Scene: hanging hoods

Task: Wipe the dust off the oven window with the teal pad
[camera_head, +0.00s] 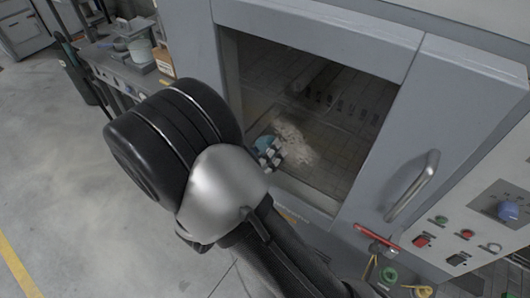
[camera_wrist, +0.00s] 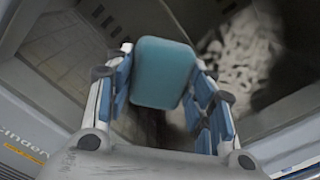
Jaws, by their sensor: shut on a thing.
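The teal pad (camera_wrist: 162,72) is held between the two fingers of my gripper (camera_wrist: 165,85), which is shut on it. In the head view the pad (camera_head: 265,143) shows as a small teal patch at the window's lower left, with my gripper (camera_head: 268,155) partly hidden behind my arm. The oven window (camera_head: 350,110) is a dark pane in a grey door. A pale dust patch (camera_head: 296,146) lies on the window just right of the pad; the dust also shows in the wrist view (camera_wrist: 240,50). I cannot tell whether the pad touches the glass.
The door handle (camera_head: 413,186) sticks out right of the window. A control panel (camera_head: 475,225) with buttons and a blue knob is at the far right. A red-handled tool (camera_head: 377,238) is below the door. A cluttered bench (camera_head: 125,70) stands at left; the floor (camera_head: 60,170) there is clear.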

